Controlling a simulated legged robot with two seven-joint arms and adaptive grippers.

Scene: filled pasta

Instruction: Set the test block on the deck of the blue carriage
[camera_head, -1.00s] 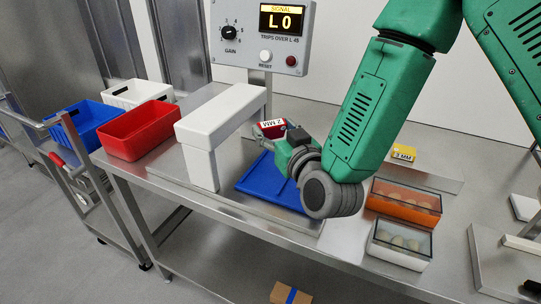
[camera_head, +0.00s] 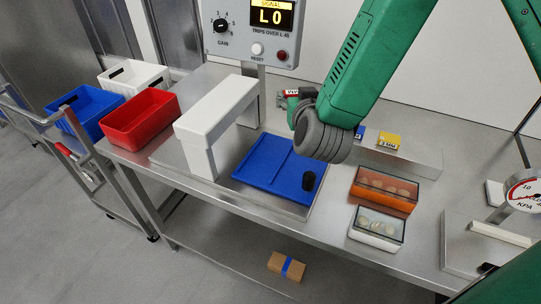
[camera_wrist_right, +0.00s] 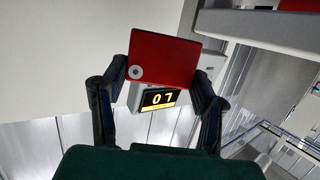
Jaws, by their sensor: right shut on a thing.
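The red test block (camera_head: 291,92) has a white label. It also shows in the right wrist view (camera_wrist_right: 160,58) as a red slab with a pale round spot, between the fingers. My right gripper (camera_head: 297,101) is shut on it. It holds the block in the air, beyond the blue carriage (camera_head: 262,172) in the head view and right of the white arch. The wrist or forearm hides part of the gripper. My left gripper is not in view.
A white arch (camera_head: 198,150) stands over the carriage's left side. The signal panel (camera_head: 250,30) rises behind. A grey stand with yellow (camera_head: 388,141) and blue blocks, and orange (camera_head: 382,192) and white cases (camera_head: 377,228), lie right. A red bin (camera_head: 140,118) stands left.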

